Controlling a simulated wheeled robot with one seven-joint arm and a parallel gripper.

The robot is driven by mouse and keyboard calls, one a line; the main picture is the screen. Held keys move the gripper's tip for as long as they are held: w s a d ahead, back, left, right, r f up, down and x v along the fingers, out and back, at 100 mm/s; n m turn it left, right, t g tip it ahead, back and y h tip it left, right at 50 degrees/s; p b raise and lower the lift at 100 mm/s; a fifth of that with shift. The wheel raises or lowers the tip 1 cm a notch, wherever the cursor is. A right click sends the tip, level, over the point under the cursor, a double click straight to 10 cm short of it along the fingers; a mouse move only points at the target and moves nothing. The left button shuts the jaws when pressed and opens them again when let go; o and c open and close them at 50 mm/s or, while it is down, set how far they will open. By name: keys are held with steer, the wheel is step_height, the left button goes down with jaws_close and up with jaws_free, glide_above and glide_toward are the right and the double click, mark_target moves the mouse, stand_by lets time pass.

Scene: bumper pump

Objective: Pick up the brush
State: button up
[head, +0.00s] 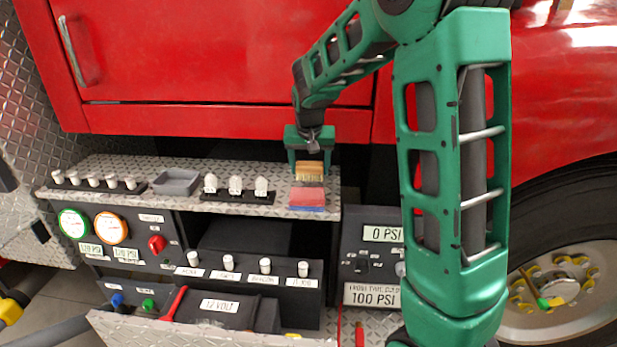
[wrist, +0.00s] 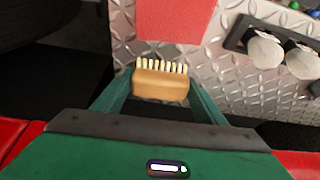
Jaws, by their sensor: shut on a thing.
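The brush (head: 309,171) is a small wooden block with pale bristles. In the head view it is at the right end of the diamond-plate shelf (head: 250,207), just behind a red and blue sponge-like block (head: 308,197). My gripper (head: 310,160) is over it from above, shut on the brush. In the wrist view the brush (wrist: 160,84) lies between the two green fingers, bristles toward the red block (wrist: 174,18). I cannot tell whether it touches the shelf.
White-topped knobs on a black strip (head: 237,197) stand left of the brush. A grey tray (head: 176,182) and another row of white knobs (head: 95,184) are further left. The red truck body (head: 220,118) rises behind. Gauges and switches lie below the shelf.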

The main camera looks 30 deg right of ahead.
steer(key=a+r, duration=0.7)
steer(key=a, duration=0.4)
steer(key=shift+s+a+r, duration=0.15)
steer(key=shift+s+a, duration=0.2)
steer(key=o, duration=0.5)
steer(key=c, duration=0.4)
steer(key=shift+s, duration=0.1)
